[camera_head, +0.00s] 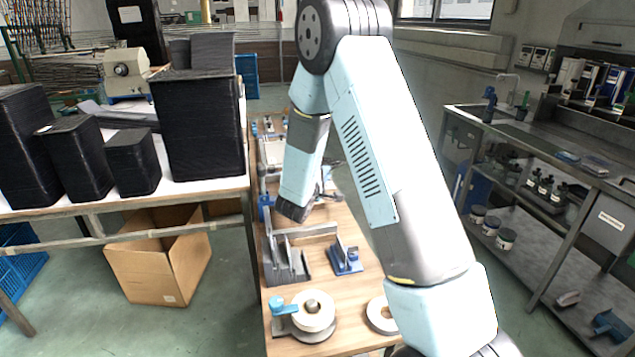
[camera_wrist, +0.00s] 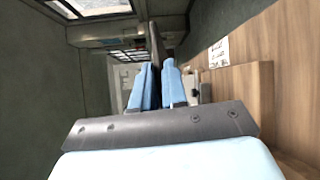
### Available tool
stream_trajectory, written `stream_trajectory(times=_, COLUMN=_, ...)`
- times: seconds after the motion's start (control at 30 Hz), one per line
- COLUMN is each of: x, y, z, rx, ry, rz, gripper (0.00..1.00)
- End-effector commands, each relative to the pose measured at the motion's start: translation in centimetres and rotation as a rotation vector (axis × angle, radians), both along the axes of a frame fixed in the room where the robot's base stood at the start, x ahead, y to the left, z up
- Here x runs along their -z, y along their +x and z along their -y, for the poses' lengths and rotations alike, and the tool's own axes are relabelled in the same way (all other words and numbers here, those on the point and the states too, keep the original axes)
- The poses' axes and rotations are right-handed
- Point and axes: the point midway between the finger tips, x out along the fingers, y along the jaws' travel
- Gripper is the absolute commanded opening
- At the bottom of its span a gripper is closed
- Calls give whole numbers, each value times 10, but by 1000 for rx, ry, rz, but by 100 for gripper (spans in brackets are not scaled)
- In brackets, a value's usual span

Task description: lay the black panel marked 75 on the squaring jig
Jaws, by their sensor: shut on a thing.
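My gripper (camera_wrist: 159,85) shows in the wrist view with its two blue fingers close together. A thin dark panel (camera_wrist: 156,48) stands edge-on between them and reaches beyond the fingertips; no number on it can be read. In the head view my forearm hangs over the wooden bench (camera_head: 337,285), and my gripper is mostly hidden there. I cannot surely tell which fixture is the squaring jig. A pale flat fixture (camera_head: 273,153) lies on the far part of the bench, partly behind my arm.
A grey slotted rack (camera_head: 286,262), a small blue fixture (camera_head: 345,259) and a round dispenser (camera_head: 313,311) stand on the near bench. Black stacks (camera_head: 200,125) stand on the left table. A cardboard box (camera_head: 150,265) is on the floor. A metal counter (camera_head: 560,160) is at right.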

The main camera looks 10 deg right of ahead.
Motion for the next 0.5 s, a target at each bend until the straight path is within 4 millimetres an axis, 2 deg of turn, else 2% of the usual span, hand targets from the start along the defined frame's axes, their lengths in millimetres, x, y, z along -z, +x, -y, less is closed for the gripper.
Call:
stream_trajectory(times=0.3, x=-6, y=-18, z=-22, rx=313, ry=-48, rz=-132, gripper=0)
stream_trajectory(times=0.5, x=-2, y=-34, z=-39, rx=443, ry=-58, rz=-197, gripper=0)
